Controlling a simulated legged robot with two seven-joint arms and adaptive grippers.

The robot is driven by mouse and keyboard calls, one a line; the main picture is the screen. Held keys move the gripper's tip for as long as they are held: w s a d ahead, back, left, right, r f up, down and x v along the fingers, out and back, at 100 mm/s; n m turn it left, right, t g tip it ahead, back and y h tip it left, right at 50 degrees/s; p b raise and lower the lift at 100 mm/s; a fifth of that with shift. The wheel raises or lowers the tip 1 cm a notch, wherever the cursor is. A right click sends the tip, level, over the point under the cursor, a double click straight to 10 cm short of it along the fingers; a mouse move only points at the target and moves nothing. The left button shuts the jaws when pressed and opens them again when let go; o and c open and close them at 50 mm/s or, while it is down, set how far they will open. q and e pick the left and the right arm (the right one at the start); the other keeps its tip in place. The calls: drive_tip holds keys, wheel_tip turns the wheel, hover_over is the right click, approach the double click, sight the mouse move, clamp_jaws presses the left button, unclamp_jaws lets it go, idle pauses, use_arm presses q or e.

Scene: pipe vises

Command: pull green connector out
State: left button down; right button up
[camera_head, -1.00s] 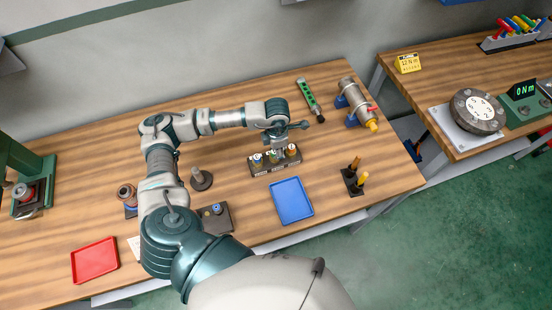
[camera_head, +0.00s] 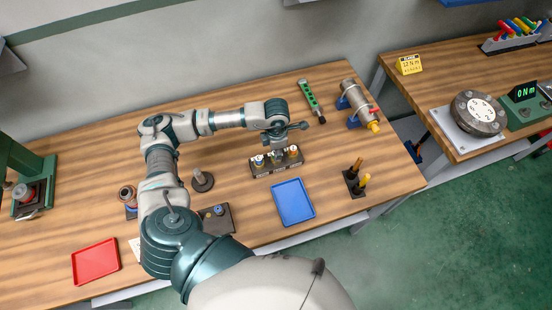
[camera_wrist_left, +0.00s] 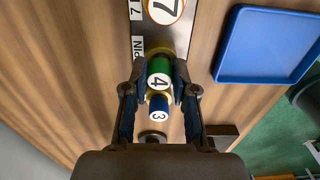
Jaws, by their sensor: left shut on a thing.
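The green connector (camera_wrist_left: 160,72), its end marked 4, is between the two fingers of my left gripper (camera_wrist_left: 160,94) in the left wrist view, and the fingers are shut on its sides. In the head view my left gripper (camera_head: 277,152) points down at the middle of the dark connector block (camera_head: 276,165) and mostly hides the green connector. A blue connector (camera_wrist_left: 159,108) marked 3 sits close beside the green one. I cannot tell whether the green connector is still seated. My right gripper is not in view.
A blue tray (camera_head: 293,202) lies just in front of the block. A red tray (camera_head: 96,262) is at the front left. A green instrument (camera_head: 310,97) and a metal cylinder (camera_head: 357,103) lie behind.

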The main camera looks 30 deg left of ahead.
use_arm(q)
drive_tip(key=shift+r, duration=0.6)
drive_tip(key=shift+r+p, duration=1.1)
drive_tip(key=shift+r, duration=0.75)
